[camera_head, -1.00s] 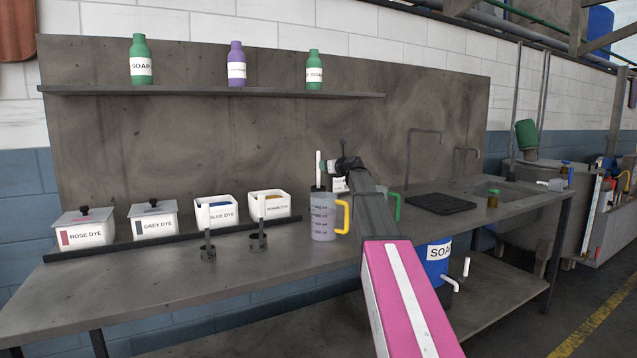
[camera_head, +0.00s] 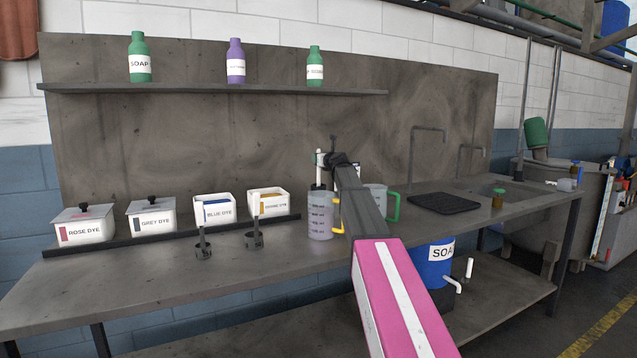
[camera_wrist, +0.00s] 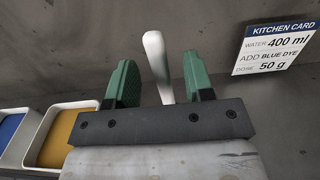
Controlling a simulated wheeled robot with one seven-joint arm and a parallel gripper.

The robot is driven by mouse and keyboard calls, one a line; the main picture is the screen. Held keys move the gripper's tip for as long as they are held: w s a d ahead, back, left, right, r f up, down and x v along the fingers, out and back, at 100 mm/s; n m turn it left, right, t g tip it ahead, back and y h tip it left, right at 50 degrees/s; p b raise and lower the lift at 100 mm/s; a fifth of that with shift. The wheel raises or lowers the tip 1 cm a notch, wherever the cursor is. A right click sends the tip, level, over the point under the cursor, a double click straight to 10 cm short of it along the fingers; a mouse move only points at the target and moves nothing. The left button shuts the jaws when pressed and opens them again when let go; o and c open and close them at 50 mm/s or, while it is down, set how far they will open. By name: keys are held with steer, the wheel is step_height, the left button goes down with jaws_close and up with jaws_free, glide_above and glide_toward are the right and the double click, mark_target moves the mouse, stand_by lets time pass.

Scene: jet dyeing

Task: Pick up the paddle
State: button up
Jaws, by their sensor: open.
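The paddle's white handle (camera_wrist: 157,65) stands up between the two green fingers of my gripper (camera_wrist: 160,85) in the wrist view. It leans slightly, and dark gaps show on both sides. In the head view the paddle (camera_head: 319,174) rises from a measuring jug (camera_head: 320,215) with a yellow handle on the bench. My gripper (camera_head: 324,160) is open around its upper part, and my arm comes in from the right. The paddle's lower end is hidden in the jug.
A second jug with a green handle (camera_head: 394,207) stands just right, partly behind my arm. Open blue dye (camera_head: 214,214) and orange dye (camera_head: 269,208) boxes are left. A kitchen card (camera_wrist: 270,50) is on the wall. A black mat (camera_head: 443,203) lies right.

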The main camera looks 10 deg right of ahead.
steer(key=x, duration=0.3)
steer(key=shift+w+a+r, duration=0.15)
steer(key=shift+w, duration=0.2)
jaws_close()
steer(key=shift+r, duration=0.1)
